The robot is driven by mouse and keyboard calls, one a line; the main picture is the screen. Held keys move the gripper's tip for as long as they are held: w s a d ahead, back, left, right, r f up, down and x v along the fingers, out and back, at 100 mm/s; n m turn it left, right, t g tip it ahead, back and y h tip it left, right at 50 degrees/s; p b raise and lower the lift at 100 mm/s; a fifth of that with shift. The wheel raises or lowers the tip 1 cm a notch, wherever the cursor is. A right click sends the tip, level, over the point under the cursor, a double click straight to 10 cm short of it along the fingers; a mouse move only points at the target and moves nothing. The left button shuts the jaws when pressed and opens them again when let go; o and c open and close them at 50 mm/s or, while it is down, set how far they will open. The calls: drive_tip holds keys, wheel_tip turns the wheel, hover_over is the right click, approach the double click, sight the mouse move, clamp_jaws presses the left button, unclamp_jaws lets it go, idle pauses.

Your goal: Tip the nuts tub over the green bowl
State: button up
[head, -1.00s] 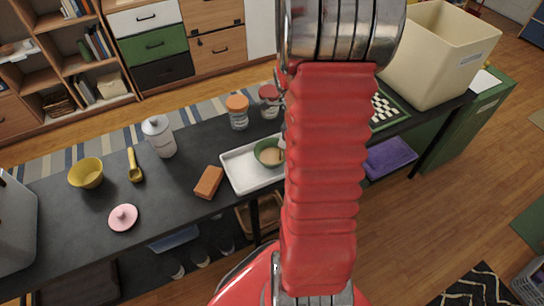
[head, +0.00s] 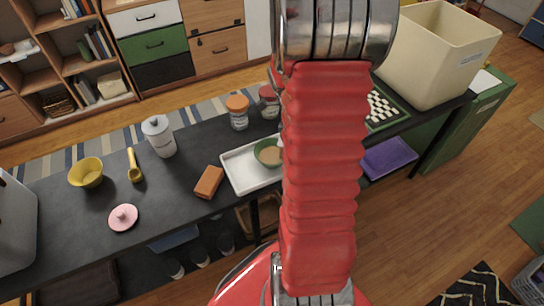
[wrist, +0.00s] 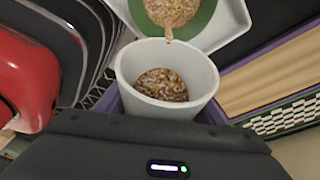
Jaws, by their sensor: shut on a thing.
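The nuts tub (wrist: 160,108) is a white round tub, tilted, with brown nuts lying in it in the wrist view. My gripper (wrist: 168,112) is shut on it, with purple finger parts at either side. The green bowl (wrist: 205,22) is just beyond the tub's rim and holds a heap of tan nuts. A thin strand of nuts runs between the tub's far rim and the bowl. In the head view the green bowl (head: 258,146) sits on a white tray (head: 238,172). My arm hides most of the tub and gripper there.
An orange-lidded jar (head: 238,113) and a red-lidded jar (head: 268,102) stand behind the tray. An orange-brown block (head: 209,182) lies left of it. A white canister (head: 159,138), yellow scoop (head: 134,168), yellow bowl (head: 87,173) and pink lid (head: 123,217) are farther left. A chessboard (head: 382,108) is right.

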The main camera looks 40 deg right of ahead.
drive_tip(key=shift+r, duration=0.1)
idle(0.4)
drive_tip(key=shift+t, duration=0.4)
drive_tip(key=shift+w+f+t+y, duration=0.15)
drive_tip(key=shift+f+t+y, duration=0.5)
drive_tip(key=shift+t, duration=0.45)
drive_tip(key=shift+r, duration=0.1)
drive_tip(key=shift+s+d+r+t+y, duration=0.25)
drive_tip(key=shift+s+r+t+y, duration=0.3)
drive_tip(key=shift+t, duration=0.35)
drive_tip(key=shift+s+d+r+t+y, duration=0.2)
drive_tip(key=shift+s+r+t+y, duration=0.25)
drive_tip(key=shift+t, duration=0.45)
drive_tip(key=shift+s+d+r+t+y, duration=0.15)
drive_tip(key=shift+s+r+t+y, duration=0.15)
drive_tip(key=shift+r+t, duration=0.3)
drive_tip(key=shift+f, duration=0.1)
